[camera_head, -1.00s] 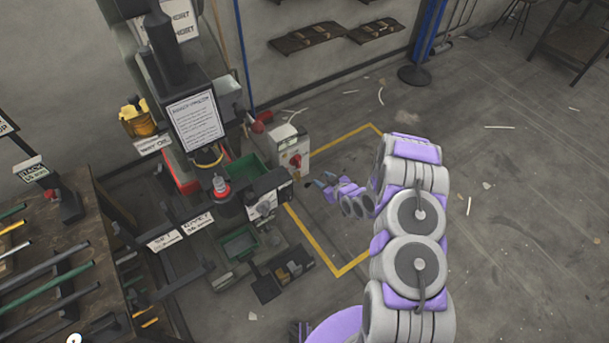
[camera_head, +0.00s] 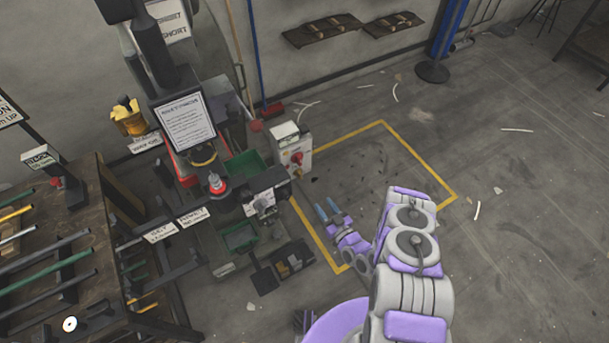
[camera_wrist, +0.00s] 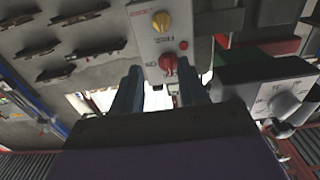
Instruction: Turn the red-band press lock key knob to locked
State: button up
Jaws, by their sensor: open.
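The press (camera_head: 190,160) stands at the left in the head view, with a red ring low on its column. On its right side is a light grey control box (camera_head: 300,157) with a red knob (camera_head: 296,158). In the wrist view the grey box (camera_wrist: 146,35) shows a yellow knob (camera_wrist: 161,21) above a red knob (camera_wrist: 168,64), with a small red button (camera_wrist: 183,45) at the right. My gripper (camera_head: 328,208) is open and empty, below and right of the box. Its two fingers (camera_wrist: 155,90) stand either side below the red knob, apart from it.
A bench (camera_head: 75,260) with coloured rods stands at left.

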aim_at(301, 175)
jog(key=b+x, duration=0.2)
jog(key=x, duration=1.3)
jog(key=shift+a, duration=0.3)
jog(key=shift+w+a, duration=0.45)
jog(key=shift+a, duration=0.05)
jog(key=shift+d, duration=0.1)
jog(key=shift+c, duration=1.2)
grip_shut()
